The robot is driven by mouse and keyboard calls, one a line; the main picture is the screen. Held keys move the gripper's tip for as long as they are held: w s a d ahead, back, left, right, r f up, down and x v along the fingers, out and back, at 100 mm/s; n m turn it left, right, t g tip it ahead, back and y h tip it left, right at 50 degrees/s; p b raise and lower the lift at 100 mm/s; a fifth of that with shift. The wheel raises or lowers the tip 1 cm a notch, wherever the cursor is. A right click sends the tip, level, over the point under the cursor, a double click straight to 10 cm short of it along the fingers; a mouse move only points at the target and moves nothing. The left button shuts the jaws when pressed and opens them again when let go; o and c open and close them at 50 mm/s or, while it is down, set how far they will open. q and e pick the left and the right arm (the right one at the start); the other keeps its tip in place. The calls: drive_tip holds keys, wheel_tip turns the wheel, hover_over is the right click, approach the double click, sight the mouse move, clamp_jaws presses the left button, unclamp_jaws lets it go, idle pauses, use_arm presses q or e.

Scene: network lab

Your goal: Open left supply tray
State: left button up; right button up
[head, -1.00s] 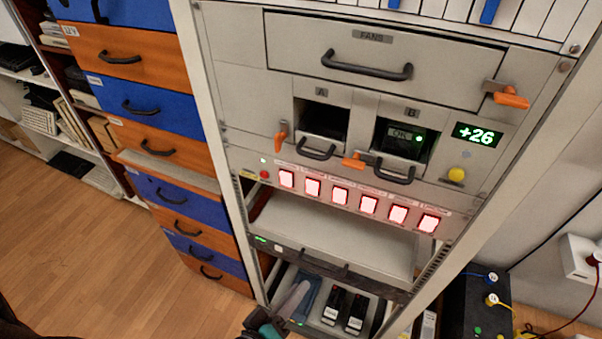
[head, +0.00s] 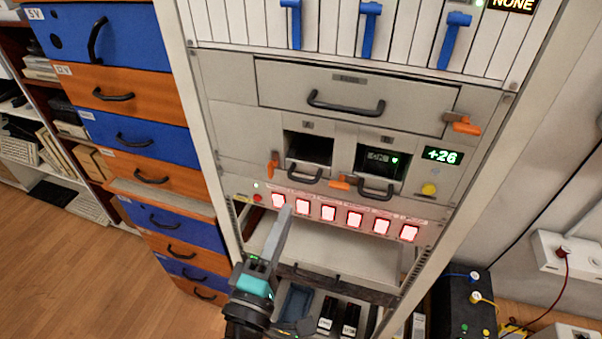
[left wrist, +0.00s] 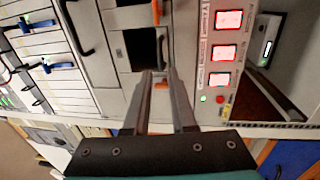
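The left supply tray (head: 307,152), marked A, is a dark bay with a black handle (head: 304,177) along its lower edge. It sits in the grey rack panel and looks pushed in. An orange latch (head: 274,165) hangs vertically at its left side. In the left wrist view, which is turned sideways, the bay (left wrist: 140,48) and handle lie beyond the fingertips. My left gripper (head: 285,210) is raised in front of the panel, below the tray. Its fingers (left wrist: 160,73) are apart and empty, with the orange latch (left wrist: 161,85) showing between them. My right gripper is out of view.
Lit red-framed buttons (head: 328,213) run below. The fans drawer (head: 350,95) is above. Blue and orange drawers (head: 130,137) stand left.

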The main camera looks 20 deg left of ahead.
sight(301, 180)
use_arm(q)
drive_tip(key=w, duration=0.3)
drive_tip(key=w+r+p, duration=0.1)
drive_tip(key=w, duration=0.2)
drive_tip(key=w+p, duration=0.1)
drive_tip(key=w, duration=0.2)
drive_tip(key=shift+w+d+r, duration=0.15)
drive_tip(key=shift+w+r, duration=0.05)
drive_tip(key=shift+r, duration=0.05)
clamp_jaws()
idle(1.1)
